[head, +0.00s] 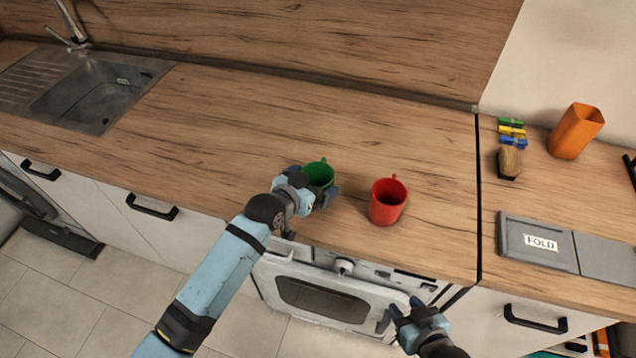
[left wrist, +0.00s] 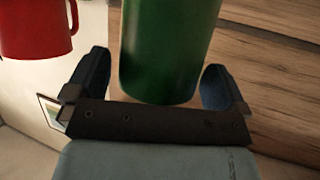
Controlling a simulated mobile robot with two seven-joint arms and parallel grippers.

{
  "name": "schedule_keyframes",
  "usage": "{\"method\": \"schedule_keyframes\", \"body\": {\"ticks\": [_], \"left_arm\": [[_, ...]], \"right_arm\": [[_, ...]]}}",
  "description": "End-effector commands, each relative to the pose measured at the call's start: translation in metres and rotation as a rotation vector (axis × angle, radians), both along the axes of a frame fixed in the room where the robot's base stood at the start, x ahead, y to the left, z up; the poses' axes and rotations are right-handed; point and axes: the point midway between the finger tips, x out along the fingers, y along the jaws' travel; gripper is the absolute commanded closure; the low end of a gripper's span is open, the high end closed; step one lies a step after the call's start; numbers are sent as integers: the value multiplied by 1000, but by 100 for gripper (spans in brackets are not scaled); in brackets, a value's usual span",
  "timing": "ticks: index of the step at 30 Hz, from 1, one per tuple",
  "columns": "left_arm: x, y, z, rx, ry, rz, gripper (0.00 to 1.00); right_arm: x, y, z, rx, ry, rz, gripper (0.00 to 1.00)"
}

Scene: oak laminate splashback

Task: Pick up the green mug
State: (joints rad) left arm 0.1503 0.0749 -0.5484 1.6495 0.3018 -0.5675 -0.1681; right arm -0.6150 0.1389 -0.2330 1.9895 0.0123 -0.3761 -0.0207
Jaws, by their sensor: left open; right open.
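The green mug (head: 319,175) stands on the wooden counter, its handle at the far side. In the left wrist view the green mug (left wrist: 165,50) sits between the two fingers of my left gripper (left wrist: 158,92), with small gaps at the sides. In the head view my left gripper (head: 318,197) is open around the near side of the mug and covers part of it. My right gripper (head: 408,306) is open and empty, low in front of the counter, away from the mug.
A red mug (head: 387,202) stands just right of the green one; it also shows in the left wrist view (left wrist: 38,25). A sink (head: 92,95) is at the far left. A grey FOLD panel (head: 538,243), a brush (head: 509,162) and an orange cup (head: 575,131) are on the right counter.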

Motion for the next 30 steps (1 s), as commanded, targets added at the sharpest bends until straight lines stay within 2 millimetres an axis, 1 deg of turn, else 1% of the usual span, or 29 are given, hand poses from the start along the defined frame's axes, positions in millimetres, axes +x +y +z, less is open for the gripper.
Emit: {"method": "schedule_keyframes", "body": {"ticks": [1,3,10,11,12,14,15,17,18,26,30], "left_arm": [[5,-4,-2,0,0,0,0],[9,-6,-4,0,-1,1,0],[10,-7,-5,0,-1,1,0],[10,-7,-5,0,-1,1,2],[10,-7,-5,0,-1,1,12],[10,-7,-5,0,-1,1,25],[10,-7,-5,0,0,1,34],[10,-7,-5,0,0,1,48],[10,-7,-4,0,-2,1,53],[10,-7,-3,0,-2,1,53],[10,-7,7,-1,-4,1,53]], "right_arm": [[0,0,1,0,-1,-1,57],[0,-1,2,-1,-1,-2,57],[1,-1,3,-1,-4,-3,57],[1,-1,3,-1,-4,-3,57],[1,-1,3,0,-5,-3,57],[1,-1,4,1,-6,-2,57],[1,-1,4,1,-6,-2,57],[1,-1,4,1,-6,-2,57],[1,0,4,1,-6,-2,57],[1,1,4,2,-5,-1,57],[1,1,3,2,-5,-1,57]]}}
